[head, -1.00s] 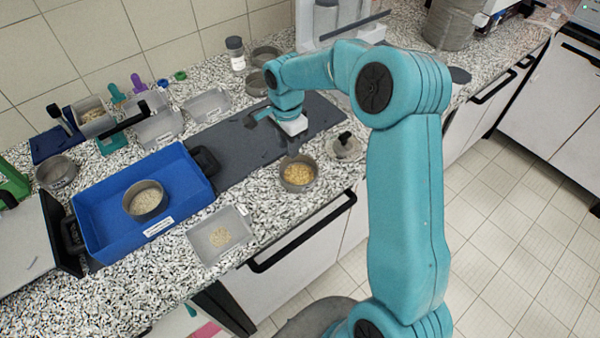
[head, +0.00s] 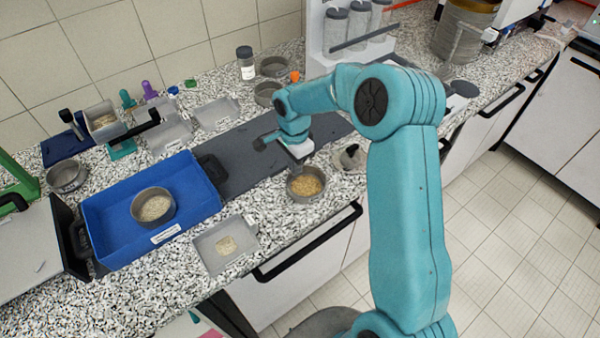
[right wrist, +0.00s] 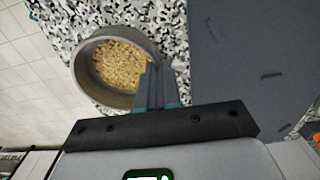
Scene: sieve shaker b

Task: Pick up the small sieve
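A small round grey sieve with yellowish grain (head: 306,183) stands on the speckled counter near its front edge. It also shows in the right wrist view (right wrist: 112,68). My right gripper (head: 297,167) points down at the back-left side of its rim. In the right wrist view the narrow fingers (right wrist: 157,82) lie close together and overlap the rim's right side. I cannot tell whether they pinch the rim or are just beside it. Another round sieve with pale grain (head: 153,206) sits in the blue tray (head: 120,240). My left gripper is out of view.
A dark grey mat (head: 245,155) runs behind. Empty round pans (head: 268,93) and a jar (head: 245,63) stand farther back.

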